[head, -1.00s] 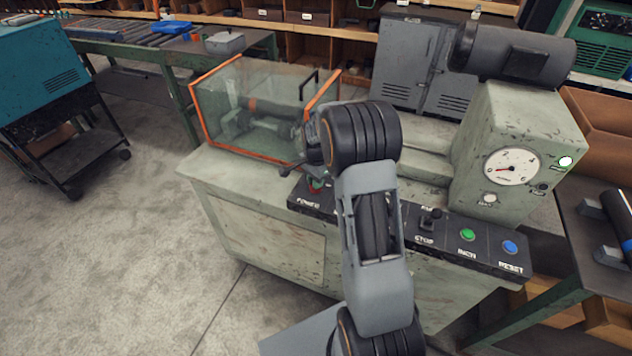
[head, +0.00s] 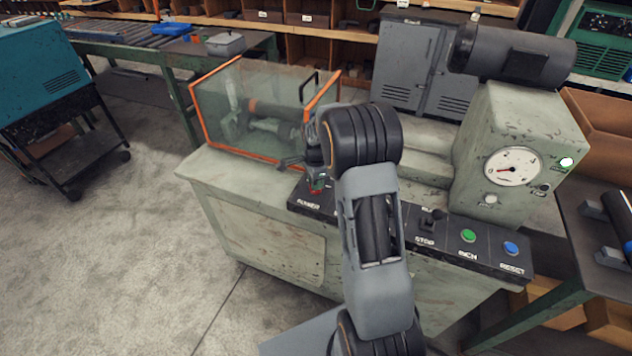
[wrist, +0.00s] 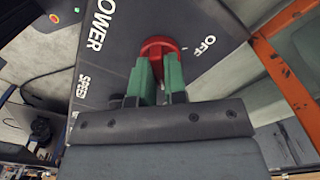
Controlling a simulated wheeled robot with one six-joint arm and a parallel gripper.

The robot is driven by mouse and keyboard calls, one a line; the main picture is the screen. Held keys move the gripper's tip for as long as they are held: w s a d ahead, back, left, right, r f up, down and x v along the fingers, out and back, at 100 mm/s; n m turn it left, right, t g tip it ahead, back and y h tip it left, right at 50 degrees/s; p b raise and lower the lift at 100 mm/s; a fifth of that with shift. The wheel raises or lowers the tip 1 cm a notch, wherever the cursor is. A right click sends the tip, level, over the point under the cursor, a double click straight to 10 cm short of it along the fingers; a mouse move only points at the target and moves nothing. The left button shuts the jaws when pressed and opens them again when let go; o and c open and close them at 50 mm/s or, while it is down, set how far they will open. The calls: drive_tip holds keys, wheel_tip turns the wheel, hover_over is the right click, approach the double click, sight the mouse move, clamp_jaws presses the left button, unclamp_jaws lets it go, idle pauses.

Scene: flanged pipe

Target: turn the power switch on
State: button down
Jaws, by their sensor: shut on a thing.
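The power switch is a red round knob (wrist: 160,47) on a dark panel, between the word POWER and the word OFF in the wrist view. My gripper (wrist: 160,75) has its two green fingertips shut on the knob, one on each side. The fingers hide part of the knob, so I cannot tell which way it points. In the head view my gripper (head: 316,184) points down at the left end of the control panel (head: 380,222), above the POWER label.
A clear guard box with an orange frame (head: 262,108) stands just behind my gripper. Further right on the panel are a black STOP lever (head: 431,217), a green button (head: 468,236) and a blue button (head: 511,248). A dial gauge (head: 512,166) stands behind them.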

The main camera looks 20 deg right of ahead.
drive_tip(key=c, duration=1.2)
unclamp_jaws()
drive_tip(key=shift+o, duration=0.2)
drive_tip(key=shift+r, duration=0.15)
wheel_tip(320, 180, up, 14)
drive_tip(key=shift+f, duration=0.2)
